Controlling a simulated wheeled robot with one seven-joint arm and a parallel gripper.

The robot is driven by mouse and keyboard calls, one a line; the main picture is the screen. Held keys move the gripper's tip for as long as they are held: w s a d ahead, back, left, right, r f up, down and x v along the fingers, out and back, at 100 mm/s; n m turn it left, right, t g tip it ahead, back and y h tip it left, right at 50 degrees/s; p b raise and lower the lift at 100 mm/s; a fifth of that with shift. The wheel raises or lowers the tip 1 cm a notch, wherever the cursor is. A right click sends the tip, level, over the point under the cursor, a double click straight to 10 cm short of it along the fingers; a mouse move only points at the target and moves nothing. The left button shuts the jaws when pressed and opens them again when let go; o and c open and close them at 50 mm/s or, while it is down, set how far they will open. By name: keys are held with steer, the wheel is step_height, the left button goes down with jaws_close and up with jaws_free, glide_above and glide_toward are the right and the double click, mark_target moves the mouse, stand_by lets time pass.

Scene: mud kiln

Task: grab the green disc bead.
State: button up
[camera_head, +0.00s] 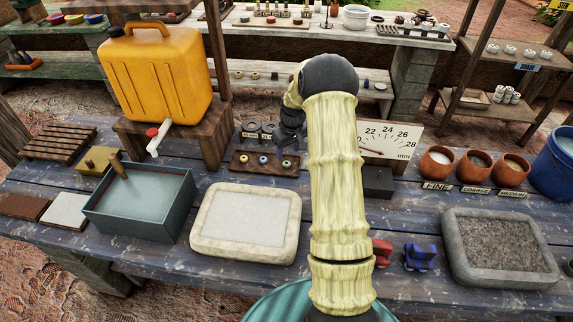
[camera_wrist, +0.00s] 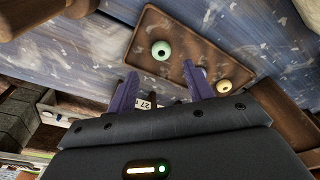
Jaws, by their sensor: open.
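The green disc bead (camera_wrist: 161,50) lies on a brown wooden tray (camera_wrist: 150,22) in the wrist view, just beyond my fingertips and between their lines. In the head view the green bead (camera_head: 287,164) is at the right end of the row on the tray (camera_head: 247,168). My gripper (camera_wrist: 163,75) is open, its two purple fingers apart with nothing between them. In the head view my gripper (camera_head: 291,135) hangs behind the tray, partly hidden by my arm.
A blue bead (camera_head: 263,160) and a yellow bead (camera_head: 239,157) share the tray; the yellow one shows in the wrist view (camera_wrist: 222,87). A dial gauge (camera_head: 398,142) and dark block (camera_head: 378,182) stand right of my arm. A yellow jerrycan (camera_head: 158,75) stands left.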

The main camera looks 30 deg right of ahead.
steer(key=shift+s+a+f, duration=0.1)
steer(key=shift+f, duration=0.45)
step_height(320, 180, down, 4)
steer(key=shift+a+f+p, duration=0.1)
steer(key=shift+p, duration=0.55)
steer(key=c, duration=1.1)
steer(key=shift+o, duration=0.2)
step_height(320, 180, up, 18)
steer(key=b, duration=0.2)
